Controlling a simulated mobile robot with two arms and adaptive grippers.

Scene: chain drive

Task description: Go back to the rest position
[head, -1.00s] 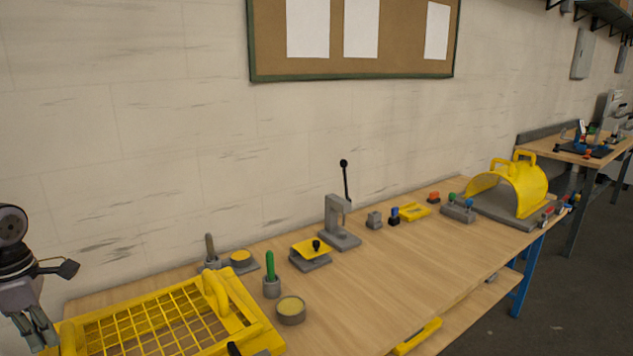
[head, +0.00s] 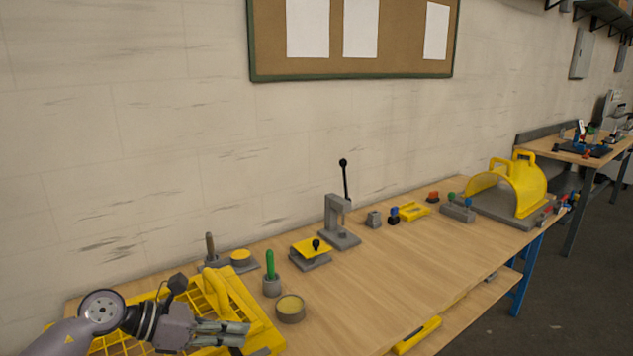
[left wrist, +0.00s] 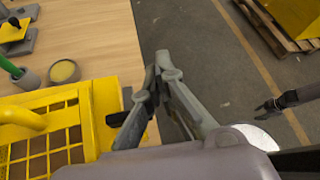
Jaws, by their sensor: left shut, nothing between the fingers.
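My left gripper (head: 245,329) is over the yellow mesh guard (head: 262,322) at the near left of the workbench in the head view. Its fingers point right, are together and hold nothing. In the left wrist view the closed fingertips (left wrist: 159,66) are beside the bench edge, over the grey floor. A dark gripper-like part (left wrist: 268,107) at the right of that view looks like my right gripper. It is too small to tell its jaw state, and my right gripper does not show in the head view.
On the bench (head: 395,268) stand a green-handled tool in a holder (head: 270,275), a round tin (head: 290,308), a grey lever press (head: 338,225) and a yellow arched cover (head: 508,185). A pallet (left wrist: 275,27) lies on the floor. The bench's middle front is clear.

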